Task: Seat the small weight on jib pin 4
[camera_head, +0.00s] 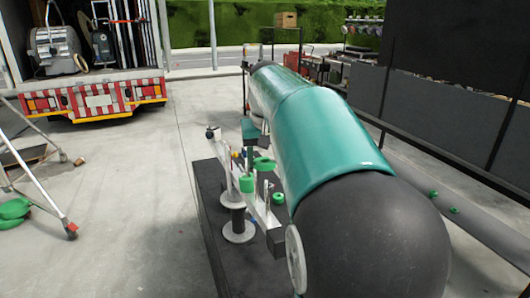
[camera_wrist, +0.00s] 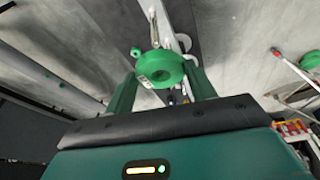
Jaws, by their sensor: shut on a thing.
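My gripper (camera_wrist: 162,85) is shut on a small green round weight (camera_wrist: 158,70), which sits between its dark green fingers in the wrist view. A slim upright shows just beyond the weight. The white jib bar (camera_wrist: 164,18) runs behind it. In the head view my gripper (camera_head: 250,155) hangs over the jib (camera_head: 262,213), left of my arm. A green disc (camera_head: 263,163) and a green cylinder (camera_head: 247,184) show close by; I cannot tell surely which is held. Thin upright pins stand near the jib; their numbers cannot be read. Contact between weight and pin is unclear.
The jib's stand has a pale round foot (camera_head: 238,231) on a dark platform (camera_head: 212,213). A wheeled metal frame (camera_head: 42,190) and green discs (camera_head: 14,210) are at left. A truck (camera_head: 90,95) stands behind. Concrete between the frame and platform is clear.

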